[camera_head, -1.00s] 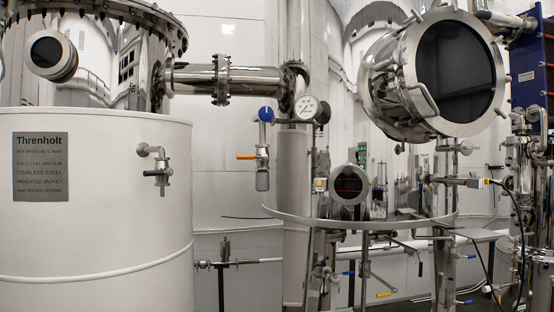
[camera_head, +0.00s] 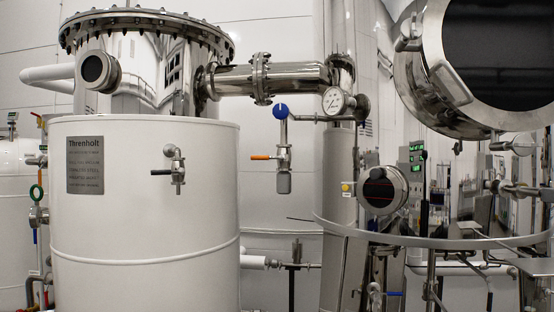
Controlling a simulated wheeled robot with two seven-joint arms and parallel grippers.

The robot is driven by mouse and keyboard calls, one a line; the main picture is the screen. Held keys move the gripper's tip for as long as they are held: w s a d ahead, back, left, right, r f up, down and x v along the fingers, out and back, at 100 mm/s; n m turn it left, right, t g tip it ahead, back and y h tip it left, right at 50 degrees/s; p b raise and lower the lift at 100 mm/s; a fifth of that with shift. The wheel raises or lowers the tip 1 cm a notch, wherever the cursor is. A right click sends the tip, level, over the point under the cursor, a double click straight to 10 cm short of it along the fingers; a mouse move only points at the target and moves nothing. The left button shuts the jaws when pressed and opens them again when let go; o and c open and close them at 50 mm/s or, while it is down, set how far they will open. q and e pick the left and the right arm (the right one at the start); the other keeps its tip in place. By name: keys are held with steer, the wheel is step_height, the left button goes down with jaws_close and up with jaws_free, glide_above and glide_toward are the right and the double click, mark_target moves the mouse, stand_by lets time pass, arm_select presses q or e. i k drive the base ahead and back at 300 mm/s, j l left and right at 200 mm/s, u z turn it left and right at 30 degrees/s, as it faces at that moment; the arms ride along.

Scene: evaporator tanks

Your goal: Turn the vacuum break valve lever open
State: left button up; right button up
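A small valve (camera_head: 284,154) hangs on a vertical pipe under a blue round knob (camera_head: 281,111), with a grey cylinder (camera_head: 284,183) at its lower end. Its orange lever (camera_head: 262,157) points left, horizontal and across the vertical pipe. No label on it is readable, but it fits the vacuum break valve. A second small valve (camera_head: 178,172) with a black lever (camera_head: 160,172) pointing left sits on the front of the white tank. Neither of my grippers is in view.
The white Threnholt tank (camera_head: 140,225) fills the left foreground. A pressure gauge (camera_head: 333,100) is right of the blue knob. A curved metal rail (camera_head: 430,241) and a large round vessel (camera_head: 480,70) take up the right. White wall panels stand behind the orange lever.

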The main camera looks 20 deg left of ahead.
mark_target(282, 157)
steer(key=i+l+u, duration=0.1)
steer(key=i+l, duration=0.15)
steer(key=i, duration=0.25)
steer(key=i+l+u, duration=0.1)
steer(key=i+l, duration=0.2)
steer(key=i, duration=0.15)
steer(key=i+j, duration=0.15)
steer(key=i, duration=0.55)
